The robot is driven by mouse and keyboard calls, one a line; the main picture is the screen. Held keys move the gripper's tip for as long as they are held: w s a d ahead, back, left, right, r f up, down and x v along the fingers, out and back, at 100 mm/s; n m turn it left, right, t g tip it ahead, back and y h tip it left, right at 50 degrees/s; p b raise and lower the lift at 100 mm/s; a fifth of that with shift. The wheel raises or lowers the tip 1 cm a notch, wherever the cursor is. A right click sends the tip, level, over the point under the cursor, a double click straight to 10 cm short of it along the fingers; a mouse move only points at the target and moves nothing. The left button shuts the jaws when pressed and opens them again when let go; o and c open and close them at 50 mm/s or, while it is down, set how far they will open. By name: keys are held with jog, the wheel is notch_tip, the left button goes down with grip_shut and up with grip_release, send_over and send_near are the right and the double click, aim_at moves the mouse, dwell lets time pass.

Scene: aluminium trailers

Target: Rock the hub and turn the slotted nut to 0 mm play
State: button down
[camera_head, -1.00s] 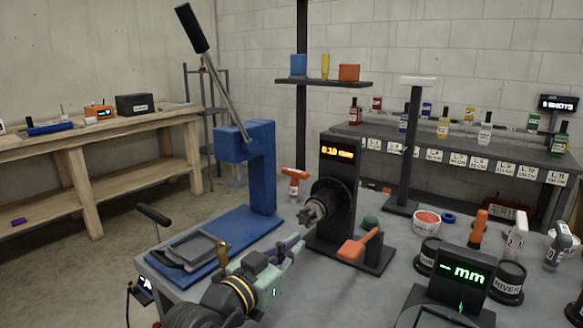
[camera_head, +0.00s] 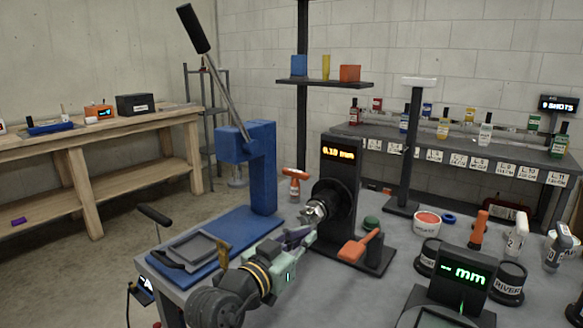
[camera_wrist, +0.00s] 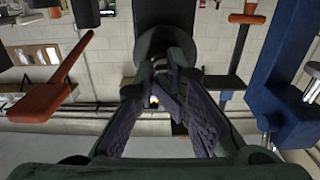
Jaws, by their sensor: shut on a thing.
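The hub (camera_head: 336,200) is a dark round drum on the front of a black stand (camera_head: 341,165). The stand's display shows what looks like 0.10 mm in orange. The metallic slotted nut (camera_head: 314,211) sits at the hub's centre, facing left. My gripper (camera_head: 309,233) reaches in from the lower left, with its fingertips at the nut. In the wrist view, the fingers (camera_wrist: 172,75) close together in front of the dark hub (camera_wrist: 165,45) and are shut on the nut, which they largely hide.
An orange-handled tool (camera_head: 359,246) lies by the stand's base. A blue lever press (camera_head: 246,170) stands to the left, and an orange-topped tool (camera_head: 295,178) stands behind.

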jog(key=shift+d+r, duration=0.35)
jog(key=shift+r, duration=0.05)
dwell(0.4)
jog(key=shift+w+a, duration=0.2)
jog(key=shift+w+a+b, duration=0.15)
jog(key=shift+w+a, duration=0.2)
jog(key=shift+a, duration=0.2)
jog(key=shift+w+a+b, duration=0.15)
jog(key=shift+w+a, duration=0.15)
jog(key=shift+a, duration=0.35)
jog(key=shift+f+b, duration=0.3)
jog(key=shift+b, duration=0.05)
jog(key=v, duration=0.6)
jog(key=shift+f, duration=0.25)
